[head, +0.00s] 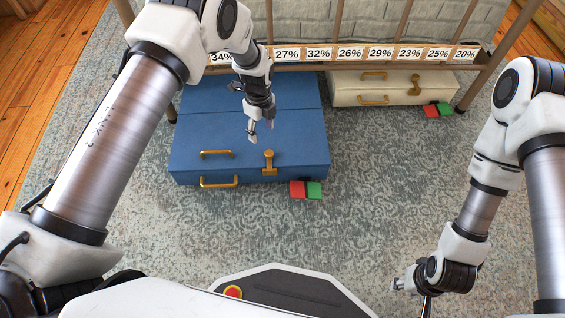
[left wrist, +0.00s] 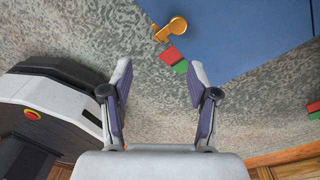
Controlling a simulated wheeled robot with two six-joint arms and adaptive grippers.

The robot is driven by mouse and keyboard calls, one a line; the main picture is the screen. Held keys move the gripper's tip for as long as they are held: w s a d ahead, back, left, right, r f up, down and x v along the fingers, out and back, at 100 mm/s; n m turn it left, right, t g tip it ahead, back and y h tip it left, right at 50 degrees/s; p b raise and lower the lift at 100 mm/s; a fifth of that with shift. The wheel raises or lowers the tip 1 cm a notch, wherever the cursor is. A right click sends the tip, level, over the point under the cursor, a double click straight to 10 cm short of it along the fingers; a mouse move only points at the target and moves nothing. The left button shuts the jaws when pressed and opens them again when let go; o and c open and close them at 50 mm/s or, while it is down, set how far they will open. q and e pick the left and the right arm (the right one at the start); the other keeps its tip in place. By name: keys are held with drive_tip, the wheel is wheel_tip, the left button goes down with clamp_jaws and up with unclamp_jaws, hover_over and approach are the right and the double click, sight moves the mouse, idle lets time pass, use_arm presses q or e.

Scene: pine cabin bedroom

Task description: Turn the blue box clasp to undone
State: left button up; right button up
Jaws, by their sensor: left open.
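The blue box (head: 300,135) lies on the rug, with two brass handles near its front edge. Its brass clasp (head: 269,160) is right of the handles, running from the top down to the front edge. The clasp also shows in the left wrist view (left wrist: 172,29), at the top. My left gripper (head: 261,130) is above the box top, a little behind the clasp and apart from it. Its fingers are spread and empty in the left wrist view (left wrist: 160,66). My right gripper (head: 410,289) is low at the right, away from the box; its finger opening is unclear.
A red tile (head: 297,190) and a green tile (head: 314,190) are at the blue box's front right. A cream box (head: 390,88) with a brass clasp stands at the back right, with similar tiles. A rail (head: 375,54) with percentage labels crosses behind. The rug right of the box is clear.

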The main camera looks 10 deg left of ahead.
use_arm(q)
drive_tip(key=b, duration=0.5)
hover_over(269, 152)
wheel_tip(269, 152, down, 7)
drive_tip(key=shift+s+r, duration=0.1)
drive_tip(key=shift+r, duration=0.1)
drive_tip(key=shift+d+t, duration=0.1)
drive_tip(key=shift+t, duration=0.2)
wheel_tip(269, 152, down, 8)
drive_tip(key=b, duration=0.4)
drive_tip(key=shift+r+b, duration=0.2)
drive_tip(key=shift+b, duration=0.1)
drive_tip(key=shift+r, duration=0.1)
use_arm(e)
wheel_tip(269, 152, down, 13)
drive_tip(key=shift+w, duration=0.15)
use_arm(q)
clamp_jaws()
